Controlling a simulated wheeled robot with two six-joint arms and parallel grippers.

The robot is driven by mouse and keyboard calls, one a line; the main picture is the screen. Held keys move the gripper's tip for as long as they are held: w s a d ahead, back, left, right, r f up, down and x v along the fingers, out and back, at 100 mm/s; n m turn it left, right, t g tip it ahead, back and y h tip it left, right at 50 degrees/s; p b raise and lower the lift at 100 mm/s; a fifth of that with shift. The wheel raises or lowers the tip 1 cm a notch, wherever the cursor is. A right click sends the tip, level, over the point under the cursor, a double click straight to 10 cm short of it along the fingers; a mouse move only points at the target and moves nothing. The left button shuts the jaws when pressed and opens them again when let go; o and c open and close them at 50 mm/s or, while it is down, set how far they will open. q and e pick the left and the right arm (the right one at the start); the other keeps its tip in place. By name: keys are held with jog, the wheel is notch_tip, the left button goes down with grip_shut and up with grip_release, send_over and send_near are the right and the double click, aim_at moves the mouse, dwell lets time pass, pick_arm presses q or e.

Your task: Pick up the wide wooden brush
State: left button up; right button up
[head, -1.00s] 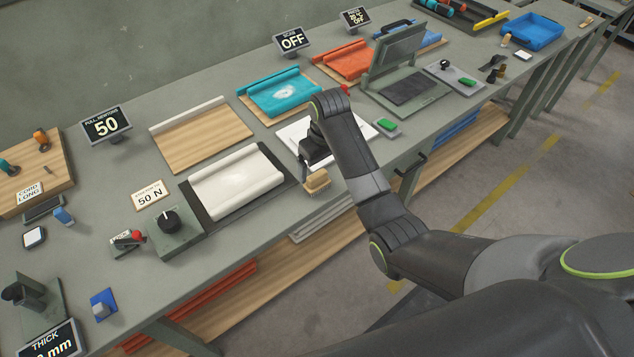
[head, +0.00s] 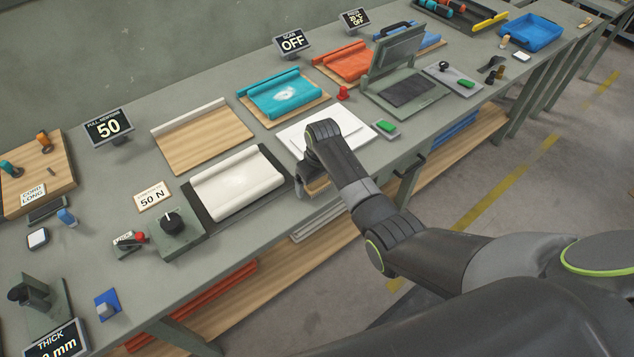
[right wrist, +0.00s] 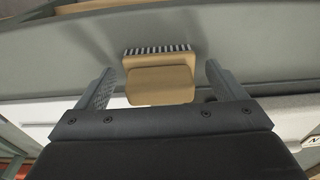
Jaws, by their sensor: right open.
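The wide wooden brush (head: 317,187) lies at the front edge of the bench, mostly hidden behind my right gripper in the head view. The right wrist view shows its tan wooden body (right wrist: 160,83) with a row of dark and pale bristles along the far side. My right gripper (head: 304,187) is over the brush. In the right wrist view its two fingers (right wrist: 158,72) are spread, one on each side of the brush, with gaps to both. My left gripper is not in view.
A white board (head: 352,124) lies behind the gripper. A dark mat with a white roll (head: 238,187) is to the left. A green block on a grey base (head: 386,127) is to the right. The floor (head: 500,185) in front of the bench is clear.

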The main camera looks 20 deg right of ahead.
jog(key=c, duration=1.1)
notch_tip(320, 180, up, 10)
jog(key=shift+r+b, duration=0.1)
jog(key=shift+b, duration=0.65)
